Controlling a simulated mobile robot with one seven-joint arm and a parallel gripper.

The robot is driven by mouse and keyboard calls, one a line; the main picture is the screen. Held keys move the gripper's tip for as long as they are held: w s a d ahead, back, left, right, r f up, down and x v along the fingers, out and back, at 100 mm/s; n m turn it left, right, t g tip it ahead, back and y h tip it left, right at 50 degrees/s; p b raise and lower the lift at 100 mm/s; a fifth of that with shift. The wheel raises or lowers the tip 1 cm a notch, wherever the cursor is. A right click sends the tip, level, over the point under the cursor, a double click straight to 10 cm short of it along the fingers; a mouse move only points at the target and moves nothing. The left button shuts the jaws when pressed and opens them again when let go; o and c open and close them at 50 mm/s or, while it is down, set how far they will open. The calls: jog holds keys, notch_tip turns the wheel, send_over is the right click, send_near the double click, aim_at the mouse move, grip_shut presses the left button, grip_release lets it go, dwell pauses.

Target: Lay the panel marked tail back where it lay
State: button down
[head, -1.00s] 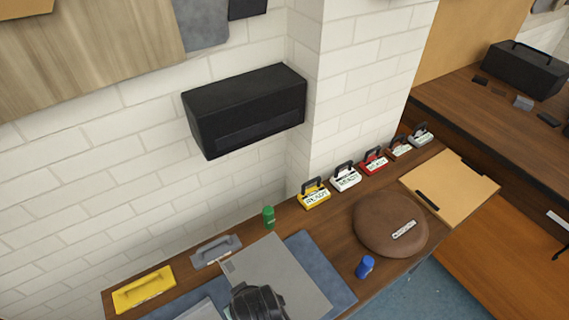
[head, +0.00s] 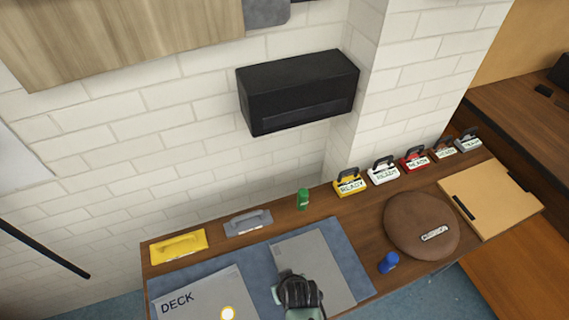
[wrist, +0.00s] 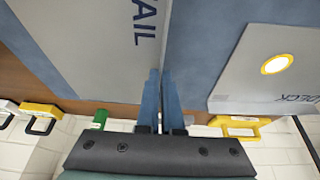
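The tail panel (head: 318,262) is a flat grey sheet over the right part of the blue mat (head: 252,262). The letters "AIL" show on the panel in the wrist view (wrist: 100,50). My gripper (head: 298,288) is at the panel's near left edge in the head view. In the wrist view my blue fingers (wrist: 160,85) are close together at that edge and appear shut on it. The exact contact is hard to see. The panel lies flat, at or just above the mat; I cannot tell which.
The deck panel (head: 195,298) lies on the mat to the left. Behind are a yellow handled block (head: 178,247), a grey one (head: 248,222) and a green cylinder (head: 303,199). A blue cylinder (head: 388,262) and a brown cushion (head: 422,222) are to the right. A black box (head: 298,95) juts from the wall.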

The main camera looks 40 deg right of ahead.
jog(key=shift+f, duration=0.1)
jog(key=shift+f, duration=0.15)
jog(key=c, duration=1.1)
grip_release()
jog(key=v, duration=1.2)
